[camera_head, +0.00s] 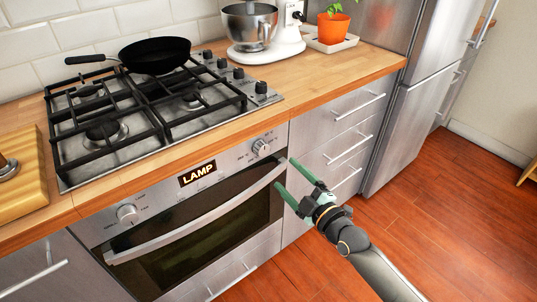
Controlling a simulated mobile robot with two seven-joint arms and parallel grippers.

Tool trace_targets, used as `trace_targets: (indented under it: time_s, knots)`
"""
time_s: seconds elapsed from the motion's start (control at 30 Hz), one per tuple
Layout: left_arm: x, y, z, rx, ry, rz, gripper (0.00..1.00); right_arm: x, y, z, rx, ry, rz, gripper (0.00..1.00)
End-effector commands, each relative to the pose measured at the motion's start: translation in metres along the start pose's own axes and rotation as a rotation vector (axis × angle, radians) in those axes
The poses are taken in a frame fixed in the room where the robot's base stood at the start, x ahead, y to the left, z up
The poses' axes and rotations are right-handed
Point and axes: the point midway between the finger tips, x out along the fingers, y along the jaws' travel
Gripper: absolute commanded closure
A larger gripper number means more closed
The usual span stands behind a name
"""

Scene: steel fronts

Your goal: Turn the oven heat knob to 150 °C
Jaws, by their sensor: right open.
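The oven (190,228) is built in under the wooden counter, with its door shut. Its steel front has a right knob (261,147) and a left knob (127,214), both round and silvery with small marks around them. The marks are too small to read surely, so I cannot tell which setting either knob points to. My left gripper is out of view.
The oven handle (205,217) sticks out across the door below the knobs. Above is a gas hob (150,115) with a black pan (155,56). Drawers (340,150) with bar handles stand to the right. The floor in front is clear.

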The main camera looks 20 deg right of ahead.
Motion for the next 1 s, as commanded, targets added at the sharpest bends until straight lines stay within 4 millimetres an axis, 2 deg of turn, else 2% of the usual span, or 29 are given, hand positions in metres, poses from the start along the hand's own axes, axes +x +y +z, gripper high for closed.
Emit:
trace_targets:
  time_s: [0.3,0.5,0.7,1.0]
  knots:
    - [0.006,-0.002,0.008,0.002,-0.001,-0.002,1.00,0.060,0.000,-0.001,0.002,0.002,0.002,0.19]
    - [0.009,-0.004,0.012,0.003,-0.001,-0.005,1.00,0.090,-0.001,0.000,0.001,0.001,0.001,0.19]
    - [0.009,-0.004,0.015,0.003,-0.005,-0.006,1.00,0.105,-0.001,-0.001,0.001,0.001,-0.001,0.19]
    - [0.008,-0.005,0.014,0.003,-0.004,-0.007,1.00,0.107,-0.001,0.000,0.001,0.000,-0.002,0.19]
